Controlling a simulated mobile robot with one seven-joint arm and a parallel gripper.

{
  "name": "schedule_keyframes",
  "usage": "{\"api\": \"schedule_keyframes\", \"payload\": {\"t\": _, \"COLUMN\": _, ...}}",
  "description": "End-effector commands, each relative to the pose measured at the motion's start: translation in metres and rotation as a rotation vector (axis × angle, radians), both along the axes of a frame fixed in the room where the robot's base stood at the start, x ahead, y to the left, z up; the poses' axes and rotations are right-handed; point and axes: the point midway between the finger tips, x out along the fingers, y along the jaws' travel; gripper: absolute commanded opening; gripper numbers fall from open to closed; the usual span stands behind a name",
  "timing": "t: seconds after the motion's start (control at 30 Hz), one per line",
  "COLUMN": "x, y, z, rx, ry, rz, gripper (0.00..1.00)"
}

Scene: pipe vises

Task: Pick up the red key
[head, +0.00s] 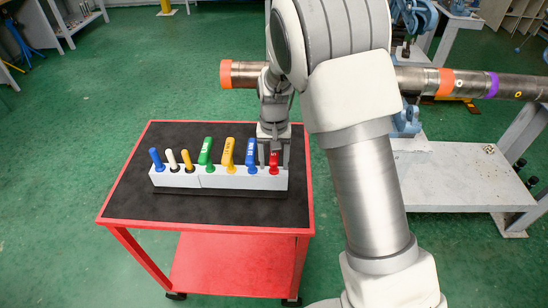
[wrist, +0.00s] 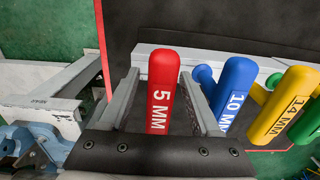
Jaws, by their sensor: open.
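The red key (head: 274,162) stands in the right end of a white holder (head: 220,180) on the cart. In the wrist view the red key (wrist: 162,92) shows "5 MM" on its handle. My gripper (head: 273,160) is above the holder's right end, pointing down. In the wrist view my gripper (wrist: 160,95) is open, with one finger on each side of the red handle. A narrow gap shows on each side of it. The right finger lies between the red key and the blue "10 MM" key (wrist: 232,92). The lower part of the red key is hidden in the head view.
A yellow key (head: 228,153), a green key (head: 205,151) and several smaller keys stand left in the same holder. The red cart's black top (head: 240,212) is clear in front. A steel pipe (head: 250,75) runs behind my arm, and a white bench (head: 460,180) stands at right.

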Motion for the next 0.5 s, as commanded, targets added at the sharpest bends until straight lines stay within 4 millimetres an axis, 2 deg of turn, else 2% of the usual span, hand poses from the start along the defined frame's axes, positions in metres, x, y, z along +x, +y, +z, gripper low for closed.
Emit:
{"api": "schedule_keyframes", "payload": {"t": 0.27, "x": -0.0001, "y": -0.0003, "z": -0.0052, "rx": 0.000, "ry": 0.000, "rz": 0.000, "gripper": 0.64}}
{"api": "schedule_keyframes", "payload": {"t": 0.37, "x": -0.0002, "y": -0.0003, "z": -0.0051, "rx": 0.000, "ry": 0.000, "rz": 0.000, "gripper": 0.49}}
{"api": "schedule_keyframes", "payload": {"t": 0.5, "x": -0.0002, "y": -0.0003, "z": -0.0050, "rx": 0.000, "ry": 0.000, "rz": 0.000, "gripper": 0.24}}
